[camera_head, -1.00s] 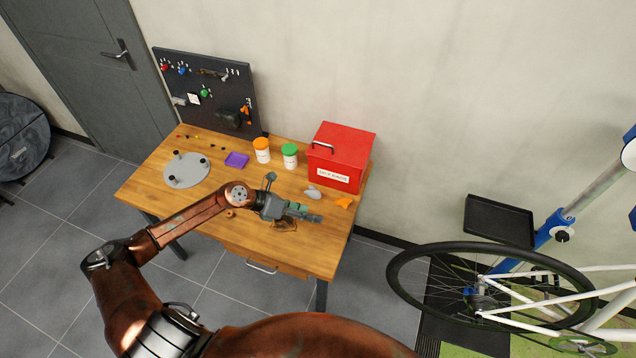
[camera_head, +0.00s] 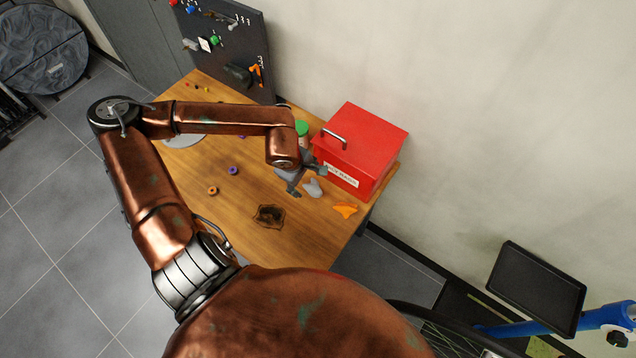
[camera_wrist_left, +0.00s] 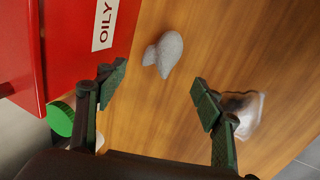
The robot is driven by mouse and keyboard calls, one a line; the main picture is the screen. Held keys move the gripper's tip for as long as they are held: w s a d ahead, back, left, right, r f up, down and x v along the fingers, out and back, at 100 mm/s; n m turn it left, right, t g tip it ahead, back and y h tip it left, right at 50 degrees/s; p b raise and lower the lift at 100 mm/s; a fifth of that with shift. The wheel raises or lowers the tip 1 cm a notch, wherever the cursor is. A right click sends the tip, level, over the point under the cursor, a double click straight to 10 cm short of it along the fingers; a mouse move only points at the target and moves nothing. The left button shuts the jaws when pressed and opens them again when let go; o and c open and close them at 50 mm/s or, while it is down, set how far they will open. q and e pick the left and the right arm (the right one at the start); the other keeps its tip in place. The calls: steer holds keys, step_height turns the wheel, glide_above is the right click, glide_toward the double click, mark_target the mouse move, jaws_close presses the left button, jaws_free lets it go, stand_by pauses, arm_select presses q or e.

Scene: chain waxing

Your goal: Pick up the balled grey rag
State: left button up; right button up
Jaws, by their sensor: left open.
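The balled grey rag (camera_head: 313,188) lies on the wooden table in front of the red box. It also shows in the left wrist view (camera_wrist_left: 165,53) as a small lumpy grey ball. My left gripper (camera_head: 309,181) is open and empty, right beside the rag in the head view. In the left wrist view its two dark green finger pads (camera_wrist_left: 157,82) stand wide apart, and the rag shows beyond the tips, between them. I see no contact with the rag. My right gripper is not in view.
The red lidded box (camera_head: 362,145) with a lettered label stands close behind the gripper, with a green-lidded jar (camera_head: 302,128) to its left. A brown stained piece (camera_head: 268,216) lies in front.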

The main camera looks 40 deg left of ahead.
mark_target(312, 185)
arm_select(q)
steer(key=shift+w+d+f, duration=0.1)
steer(key=shift+w+f, duration=0.05)
steer(key=shift+f, duration=0.4)
steer(key=x, duration=0.1)
steer(key=b+x, duration=0.1)
steer(key=x, duration=0.2)
steer(key=shift+w+d+f, duration=0.15)
steer(key=shift+d+f, duration=0.1)
steer(key=shift+d, duration=0.15)
steer(key=shift+w+f+b, duration=0.1)
steer(key=shift+f+b, duration=0.15)
steer(key=shift+b, duration=0.05)
steer(key=c, duration=1.2)
steer(key=shift+r, duration=0.1)
